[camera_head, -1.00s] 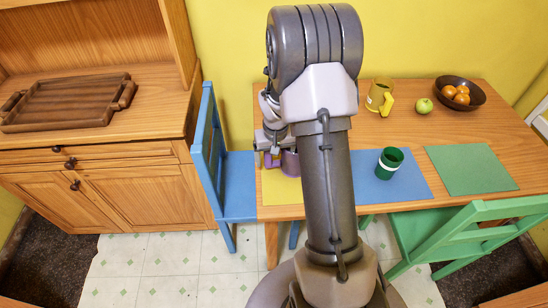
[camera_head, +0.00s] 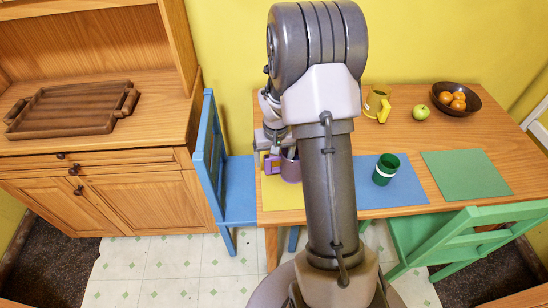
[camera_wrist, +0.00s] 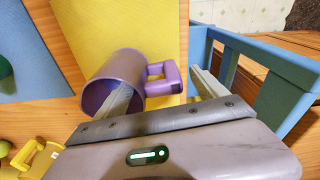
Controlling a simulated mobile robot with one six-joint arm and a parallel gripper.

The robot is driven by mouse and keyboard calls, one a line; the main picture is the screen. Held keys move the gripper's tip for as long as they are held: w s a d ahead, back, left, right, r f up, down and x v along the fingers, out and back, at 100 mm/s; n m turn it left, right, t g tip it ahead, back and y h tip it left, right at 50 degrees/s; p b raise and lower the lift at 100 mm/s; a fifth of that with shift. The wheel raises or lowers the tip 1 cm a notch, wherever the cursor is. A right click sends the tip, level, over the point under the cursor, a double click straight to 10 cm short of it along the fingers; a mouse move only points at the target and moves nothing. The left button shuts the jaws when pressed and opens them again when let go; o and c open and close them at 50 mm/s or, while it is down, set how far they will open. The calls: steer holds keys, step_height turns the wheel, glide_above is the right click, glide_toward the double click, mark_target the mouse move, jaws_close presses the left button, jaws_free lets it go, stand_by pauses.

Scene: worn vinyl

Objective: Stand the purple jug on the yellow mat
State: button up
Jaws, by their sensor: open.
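The purple jug (camera_head: 291,170) appears upright over the yellow mat (camera_head: 281,196), at the table's left end. My arm hides its right side in the head view. In the wrist view the jug (camera_wrist: 112,70) shows its open mouth, with the handle towards the right, against the yellow mat (camera_wrist: 140,22). My gripper (camera_wrist: 160,82) is open. One finger reaches into the jug's mouth and the other is beyond the handle, so the handle lies between them. Whether the base fully touches the mat is hard to tell.
A green cup (camera_head: 386,168) stands on the blue mat (camera_head: 400,194). A yellow mug (camera_head: 377,103), a green apple (camera_head: 421,108) and a fruit bowl (camera_head: 470,105) are at the back. A blue chair (camera_head: 238,185) is close on the left. The green mat (camera_head: 466,174) is bare.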

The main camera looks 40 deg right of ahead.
steer(key=shift+s+r+p, duration=0.1)
steer(key=shift+r+p, duration=0.55)
steer(key=shift+r, duration=0.45)
steer(key=shift+r, duration=0.35)
step_height(320, 180, up, 17)
steer(key=s+p, duration=0.1)
steer(key=p, duration=0.5)
steer(key=shift+s+a+f, duration=0.2)
steer(key=shift+s+a, duration=0.2)
steer(key=s+a+r+t+b, duration=0.2)
steer(key=s+a+r, duration=0.3)
steer(key=a, duration=0.4)
steer(key=s+a+r+t+b, duration=0.1)
steer(key=s+a+r, duration=0.4)
steer(key=a, duration=0.4)
steer(key=s+a+t+y+b, duration=0.1)
steer(key=s+a+y, duration=0.1)
steer(key=s+a, duration=0.3)
steer(key=s, duration=0.2)
steer(key=shift+s+a+f+t, duration=0.15)
steer(key=shift+s+f+t, duration=0.15)
steer(key=shift+s, duration=0.1)
